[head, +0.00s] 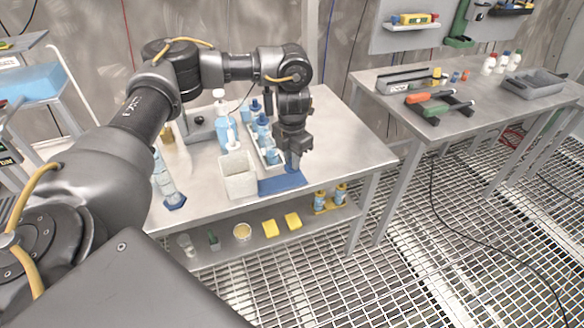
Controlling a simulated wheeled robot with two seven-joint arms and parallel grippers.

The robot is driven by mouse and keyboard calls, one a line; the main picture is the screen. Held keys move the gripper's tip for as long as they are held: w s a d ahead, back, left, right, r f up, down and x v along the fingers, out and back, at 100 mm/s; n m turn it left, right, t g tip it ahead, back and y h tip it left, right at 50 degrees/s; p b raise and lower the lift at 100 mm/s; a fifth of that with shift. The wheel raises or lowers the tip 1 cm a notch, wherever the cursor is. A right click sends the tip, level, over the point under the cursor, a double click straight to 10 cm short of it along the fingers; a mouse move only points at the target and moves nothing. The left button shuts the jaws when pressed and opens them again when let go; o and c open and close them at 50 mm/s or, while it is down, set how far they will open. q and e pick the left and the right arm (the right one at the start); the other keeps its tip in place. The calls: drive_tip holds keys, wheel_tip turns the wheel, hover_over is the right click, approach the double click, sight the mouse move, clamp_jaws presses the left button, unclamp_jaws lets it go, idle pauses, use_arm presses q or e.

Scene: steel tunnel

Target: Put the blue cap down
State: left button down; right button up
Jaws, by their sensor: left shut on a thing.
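My left gripper (292,163) reaches down over the right part of the steel table (341,143). It is shut on a small blue thing, which seems to be the blue cap (290,158); the fingers hide most of it. The fingertips are just above or at a flat blue mat (284,184) near the table's front edge; I cannot tell whether the cap touches it. My right gripper is not in view.
A pale square bin (238,177) stands just left of the mat. A tray of blue-capped bottles (262,138) and a pump bottle (224,123) stand behind. A blue-based glass cylinder (169,188) stands at the left. The table's right side is clear.

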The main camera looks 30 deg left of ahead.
use_arm(q)
drive_tip(key=shift+w+a+f, duration=0.3)
drive_tip(key=shift+w+f, duration=0.2)
drive_tip(key=shift+f, duration=0.2)
drive_tip(key=shift+w+a+f, duration=0.3)
drive_tip(key=shift+w+f, duration=0.2)
drive_tip(key=shift+f, duration=0.2)
drive_tip(key=shift+w+f, duration=0.1)
drive_tip(key=shift+f, duration=1.55)
drive_tip(key=shift+f, duration=0.15)
drive_tip(key=c, duration=1.4)
unclamp_jaws()
drive_tip(key=shift+o, duration=0.2)
wheel_tip(320, 180, up, 12)
drive_tip(key=shift+r+p, duration=0.2)
drive_tip(key=shift+p, duration=0.1)
